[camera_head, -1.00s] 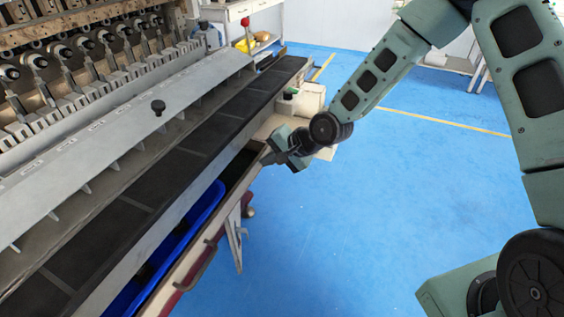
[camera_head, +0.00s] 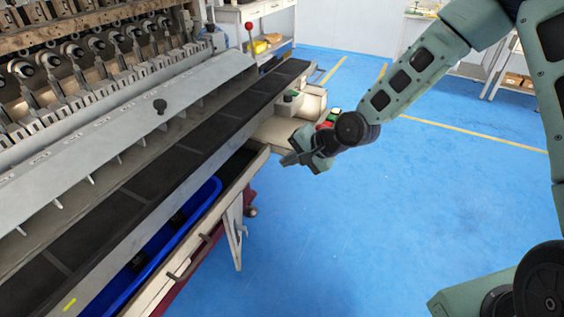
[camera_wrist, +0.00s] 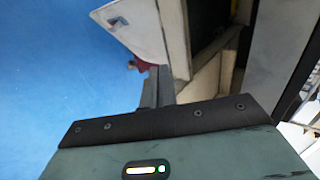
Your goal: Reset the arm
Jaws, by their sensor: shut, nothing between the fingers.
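My arm comes in from the right in the head view, and its end reaches toward the coil winder's front edge. My gripper (camera_head: 290,159) is shut and empty, in the air near the right end of the winder's lower front rail. I cannot tell whether it touches the rail. The coil winder (camera_head: 120,150) fills the left side, with a sloped grey cover and a long dark shelf (camera_head: 190,140). In the wrist view my wrist housing fills the lower part, and my gripper's fingers (camera_wrist: 158,87) show only in part above it.
A blue tray (camera_head: 175,235) sits under the shelf inside the front rail. A beige box with buttons (camera_head: 290,105) stands by the winder's right end, near my gripper. A white table (camera_head: 262,12) stands behind. The blue floor (camera_head: 350,240) is clear to the right.

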